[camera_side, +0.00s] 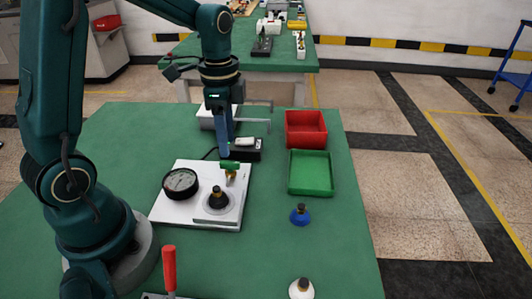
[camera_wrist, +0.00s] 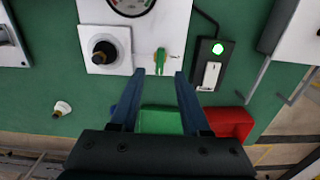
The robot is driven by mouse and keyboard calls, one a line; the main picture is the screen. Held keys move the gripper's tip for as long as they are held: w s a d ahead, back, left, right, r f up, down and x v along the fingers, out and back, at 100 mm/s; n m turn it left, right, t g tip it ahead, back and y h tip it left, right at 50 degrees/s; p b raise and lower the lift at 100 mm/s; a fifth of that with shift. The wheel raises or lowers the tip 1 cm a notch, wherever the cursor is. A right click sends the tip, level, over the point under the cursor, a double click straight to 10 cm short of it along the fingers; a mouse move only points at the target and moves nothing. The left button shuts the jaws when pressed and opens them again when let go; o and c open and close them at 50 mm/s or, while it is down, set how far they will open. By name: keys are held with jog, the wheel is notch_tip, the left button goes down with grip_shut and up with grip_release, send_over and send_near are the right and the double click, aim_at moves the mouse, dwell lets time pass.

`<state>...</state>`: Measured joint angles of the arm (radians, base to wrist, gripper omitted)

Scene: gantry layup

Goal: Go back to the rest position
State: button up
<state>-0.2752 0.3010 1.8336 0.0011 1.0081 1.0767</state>
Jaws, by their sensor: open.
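My gripper (camera_side: 224,152) hangs pointing down above the far right part of a white panel (camera_side: 205,221). In the wrist view my gripper (camera_wrist: 160,73) is open, its two blue fingers apart with nothing held between them. A small green valve handle (camera_side: 230,165) on a brass fitting stands on the panel just below the fingertips. In the wrist view the handle (camera_wrist: 161,55) lies just beyond the gap between the tips. Whether a finger touches it I cannot tell.
The panel carries a round gauge (camera_side: 181,183) and a black knob (camera_side: 217,198). Close by are a black switch box (camera_wrist: 210,66), a green tray (camera_side: 310,187) and a red bin (camera_side: 306,142).

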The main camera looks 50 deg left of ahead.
jog(key=shift+w+d+r, duration=0.1)
jog(key=shift+r, duration=0.15)
jog(key=s+d+r+n+t, duration=0.5)
jog(key=s+n, duration=0.4)
jog(key=s, duration=0.2)
jog(key=shift+d+r+t, duration=0.3)
jog(key=shift+d+r, duration=0.45)
jog(key=shift+d, duration=0.3)
